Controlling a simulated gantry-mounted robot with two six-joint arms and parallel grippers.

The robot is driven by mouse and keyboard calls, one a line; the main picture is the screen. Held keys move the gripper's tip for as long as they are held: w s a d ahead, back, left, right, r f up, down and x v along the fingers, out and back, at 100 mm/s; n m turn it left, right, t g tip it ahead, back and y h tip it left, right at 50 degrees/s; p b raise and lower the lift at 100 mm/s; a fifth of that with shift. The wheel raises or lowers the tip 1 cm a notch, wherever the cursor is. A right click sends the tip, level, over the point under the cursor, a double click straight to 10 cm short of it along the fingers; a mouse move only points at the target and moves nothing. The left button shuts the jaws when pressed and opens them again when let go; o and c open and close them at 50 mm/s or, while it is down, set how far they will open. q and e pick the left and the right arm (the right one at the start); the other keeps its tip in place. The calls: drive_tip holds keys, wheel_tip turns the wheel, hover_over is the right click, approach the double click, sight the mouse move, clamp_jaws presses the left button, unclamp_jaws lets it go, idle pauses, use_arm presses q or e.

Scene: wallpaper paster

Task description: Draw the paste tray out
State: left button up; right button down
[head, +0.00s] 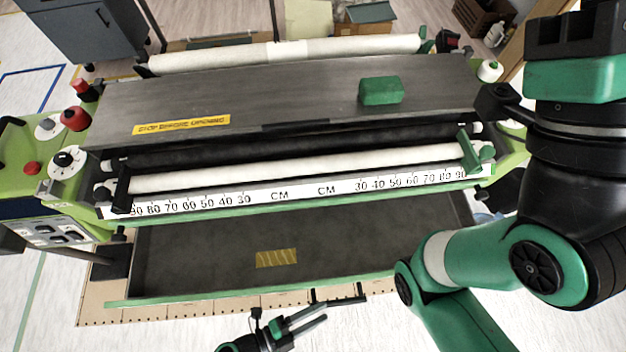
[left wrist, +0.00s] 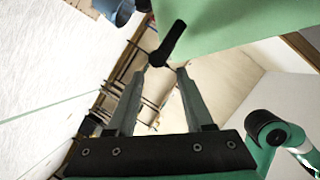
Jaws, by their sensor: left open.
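The paste tray (head: 190,255) is a wide dark grey pan with a green front edge and a yellow label inside. It sticks out at the front of the machine, below the ruler. A black handle (head: 338,298) is on its front edge. My left gripper (head: 318,314) is open and empty just in front of the handle, at the bottom of the head view. In the left wrist view a black bar end, seemingly the handle (left wrist: 172,38), shows just beyond the tips of the open fingers (left wrist: 162,70); contact cannot be told. My right gripper is out of view.
The machine carries a white roller (head: 300,168), a ruler strip (head: 300,190) and a grey cover (head: 290,88) with a green block (head: 380,90) on it. My right arm fills the right side of the head view. Pale floor is open at the lower left.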

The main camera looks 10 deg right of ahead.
use_arm(q)
drive_tip(key=shift+p+v, duration=0.3)
drive_tip(key=shift+v, duration=2.1)
